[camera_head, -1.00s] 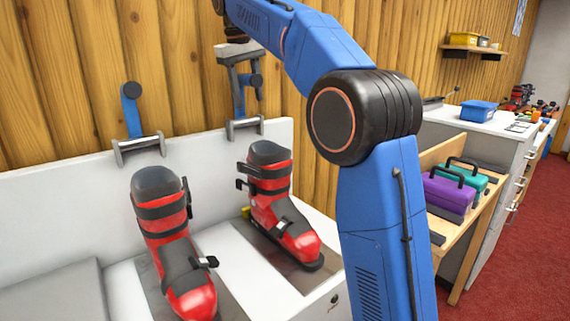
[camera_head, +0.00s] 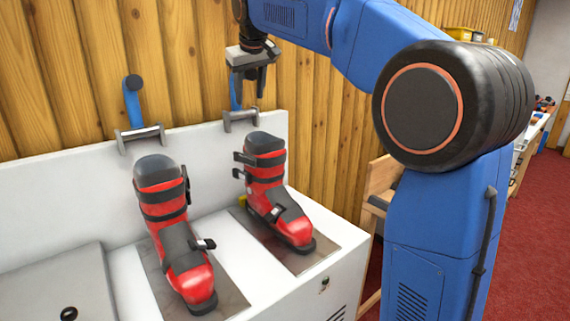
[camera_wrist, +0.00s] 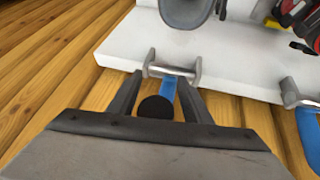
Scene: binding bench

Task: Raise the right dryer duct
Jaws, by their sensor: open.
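The right dryer duct shows as a blue upright arm (camera_head: 235,92) above a metal bracket (camera_head: 240,115) at the back of the white bench, mostly hidden behind my gripper (camera_head: 250,90). In the wrist view, my gripper (camera_wrist: 160,78) is open. The blue arm (camera_wrist: 169,88) and its black round knob (camera_wrist: 155,107) lie between the two fingers. I cannot tell whether either finger touches it. The left duct's blue arm (camera_head: 133,108) stands upright at its own bracket, and part of it shows in the wrist view (camera_wrist: 309,132).
Two red ski boots stand on the white bench (camera_head: 40,215): a left boot (camera_head: 178,240) and a right boot (camera_head: 270,190) below my gripper. A wooden plank wall (camera_head: 60,60) rises close behind. My arm covers much of the right side.

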